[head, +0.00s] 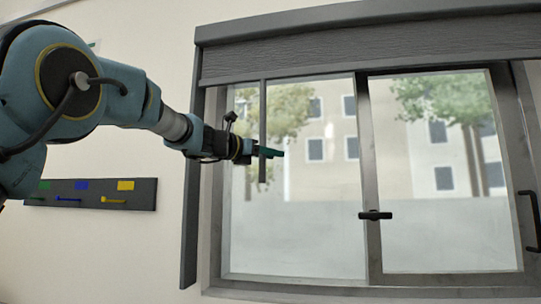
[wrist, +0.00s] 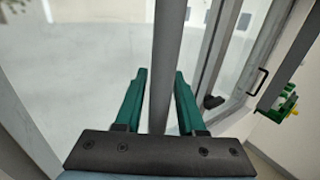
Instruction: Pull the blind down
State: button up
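The blind (head: 370,52) is a dark grey slatted panel. It covers only the top strip of the window, under a dark box. A thin grey pull bar (head: 263,110) hangs from its lower edge at the left, with its end a little below my gripper. My gripper (head: 277,153) is at the lower part of this bar. In the wrist view, my gripper (wrist: 161,75) has its two green fingers apart, with the pull bar (wrist: 166,50) between them. A gap shows on each side of the bar. I cannot tell how deep the bar sits between the fingers.
The window frame (head: 369,170) has a dark handle (head: 375,215) at the middle and another black handle (head: 532,215) at the right edge. A dark board (head: 90,193) with coloured labels and hooks is on the wall at left. The space before the glass below my gripper looks clear.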

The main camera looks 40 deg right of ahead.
grip_shut()
dwell(1.1)
